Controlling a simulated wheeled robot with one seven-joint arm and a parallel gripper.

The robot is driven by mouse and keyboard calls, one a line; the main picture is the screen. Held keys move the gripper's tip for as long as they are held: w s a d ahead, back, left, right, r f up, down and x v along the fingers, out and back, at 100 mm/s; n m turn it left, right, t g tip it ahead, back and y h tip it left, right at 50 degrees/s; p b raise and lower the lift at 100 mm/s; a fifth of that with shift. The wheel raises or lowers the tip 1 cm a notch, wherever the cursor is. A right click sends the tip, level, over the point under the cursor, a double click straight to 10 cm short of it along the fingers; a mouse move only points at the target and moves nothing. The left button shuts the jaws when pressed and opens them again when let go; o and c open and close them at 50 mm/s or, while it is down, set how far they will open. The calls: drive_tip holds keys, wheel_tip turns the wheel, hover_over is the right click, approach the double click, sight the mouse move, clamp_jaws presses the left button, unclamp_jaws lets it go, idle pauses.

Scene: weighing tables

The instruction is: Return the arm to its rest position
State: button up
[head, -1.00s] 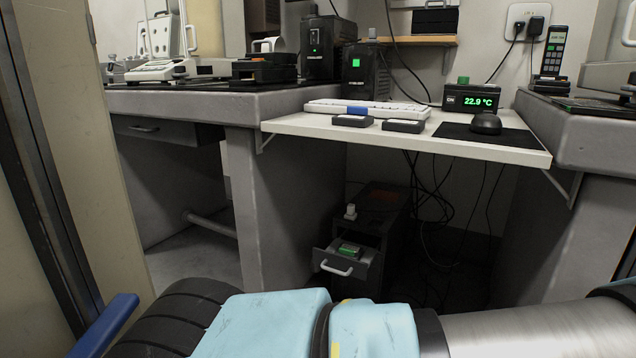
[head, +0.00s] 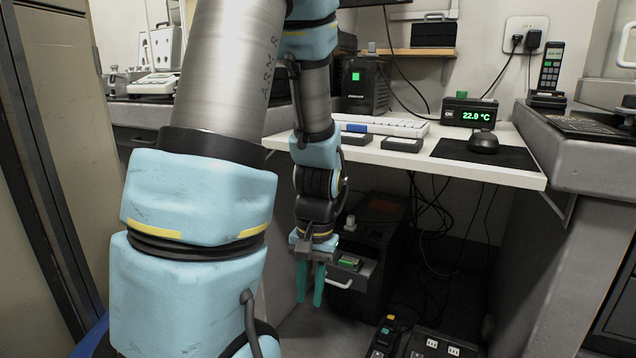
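My arm stands raised on the left of the head view, folded over so its wrist hangs down near the middle. My gripper (head: 310,298) points downward with its two teal fingers apart and nothing visible between them. It is in front of the dark drawer unit (head: 378,240) under the shelf, just left of the pulled-out drawer (head: 338,277). A small green-topped item (head: 349,262) lies in that drawer. My arm hides part of the left table and the shelf's left end.
A white shelf (head: 490,172) above holds a keyboard (head: 385,125), a mouse (head: 483,142) and a 22.9 °C display (head: 470,113). Heavy tables stand on both sides, the right one (head: 590,150) close. Cables hang below the shelf. A tall cabinet edge (head: 50,150) is at left.

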drive_tip(key=w+a+r+n+t+h+p, duration=0.1)
drive_tip(key=a+r+n+t+p, duration=0.1)
drive_tip(key=a+r, duration=0.5)
wheel_tip(320, 180, up, 38)
drive_tip(key=d+p, duration=0.2)
drive_tip(key=p, duration=3.4)
drive_tip(key=shift+p, duration=0.35)
